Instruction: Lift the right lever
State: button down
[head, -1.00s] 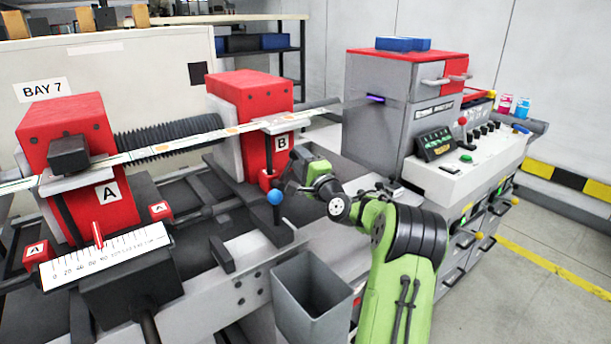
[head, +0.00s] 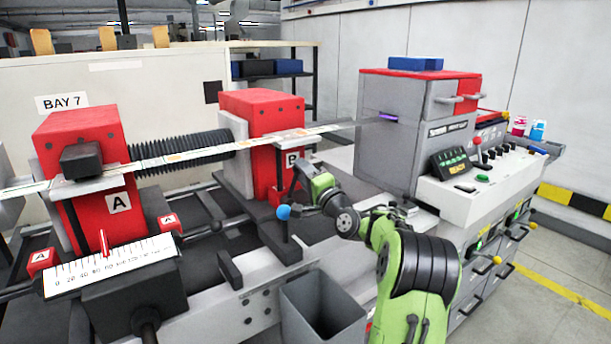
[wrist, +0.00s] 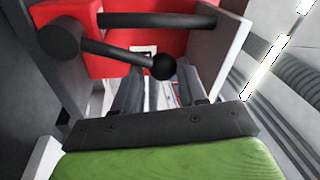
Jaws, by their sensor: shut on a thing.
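The right lever is a dark rod ending in a black ball knob (wrist: 163,67) in front of a red housing in the wrist view. In the head view the lever is hard to make out beside the red block B (head: 264,112). My gripper (head: 294,187) is at the front right of block B. In the wrist view its two dark fingers (wrist: 157,74) stand on either side of the knob end and are shut on it. The exact contact is partly hidden by the fingers.
A blue-knobbed upright lever (head: 283,212) stands just left of my gripper. A grey open bin (head: 322,310) is below my arm. The strip (head: 215,148) runs above, past block A (head: 85,150). The console (head: 470,195) is at right.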

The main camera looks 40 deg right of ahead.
jog(key=c, duration=0.5)
grip_release()
jog(key=shift+w+a+f, duration=0.1)
jog(key=shift+a+f, duration=0.1)
jog(key=shift+s, duration=0.2)
jog(key=b+v, duration=0.2)
jog(key=v, duration=1.3)
jog(key=shift+s, duration=0.25)
